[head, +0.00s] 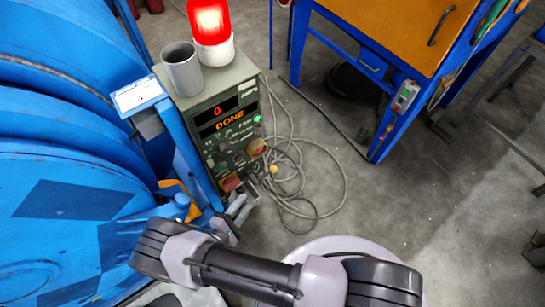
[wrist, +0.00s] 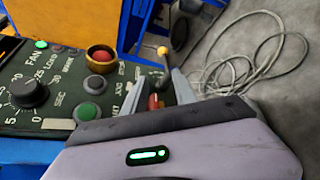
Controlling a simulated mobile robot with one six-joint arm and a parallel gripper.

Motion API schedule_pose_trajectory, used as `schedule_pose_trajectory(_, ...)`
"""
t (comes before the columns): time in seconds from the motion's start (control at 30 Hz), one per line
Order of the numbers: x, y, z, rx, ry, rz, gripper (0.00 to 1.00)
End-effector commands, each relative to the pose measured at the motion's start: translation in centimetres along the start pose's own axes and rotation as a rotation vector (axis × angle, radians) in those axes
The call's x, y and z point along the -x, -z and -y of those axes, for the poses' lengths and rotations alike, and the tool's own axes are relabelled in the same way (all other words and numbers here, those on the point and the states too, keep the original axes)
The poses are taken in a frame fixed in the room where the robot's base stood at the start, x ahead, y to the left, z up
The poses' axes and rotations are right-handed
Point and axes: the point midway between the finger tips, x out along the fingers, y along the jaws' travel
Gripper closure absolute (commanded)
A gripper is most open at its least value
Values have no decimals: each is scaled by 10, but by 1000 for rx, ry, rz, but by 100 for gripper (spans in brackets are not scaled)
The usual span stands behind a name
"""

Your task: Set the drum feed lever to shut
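A lever with a yellow ball end (wrist: 163,50) and a dark rod stands at the right edge of the control panel. I take it for the drum feed lever; its label is not readable. In the head view its yellow ball (head: 273,169) shows low on the panel's right side. My gripper (wrist: 157,88) is open, its two fingers apart around the lower part of the lever area, with a red part (wrist: 154,102) showing between them. Contact cannot be told. In the head view my gripper (head: 239,206) is at the panel's lower end. The lever's base is partly hidden.
The panel box (head: 222,125) carries knobs, buttons and a display reading 0 and DONE. A grey cup (head: 182,70) and a lit red beacon (head: 210,25) stand on it. The blue drum machine (head: 75,190) is at left. Loose cable (head: 320,160) lies on the floor at right.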

Motion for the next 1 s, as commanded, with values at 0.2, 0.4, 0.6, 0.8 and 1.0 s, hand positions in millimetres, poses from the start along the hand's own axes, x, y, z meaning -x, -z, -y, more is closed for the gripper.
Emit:
schedule_pose_trajectory(0.2,-14,8,21,34,-54,-48,67)
schedule_pose_trajectory(0.4,-71,11,20,34,-50,-44,67)
schedule_pose_trajectory(0.6,-121,13,17,33,-50,-45,67)
schedule_pose_trajectory(0.8,-157,15,14,34,-50,-46,67)
schedule_pose_trajectory(1.0,-171,15,12,35,-52,-49,67)
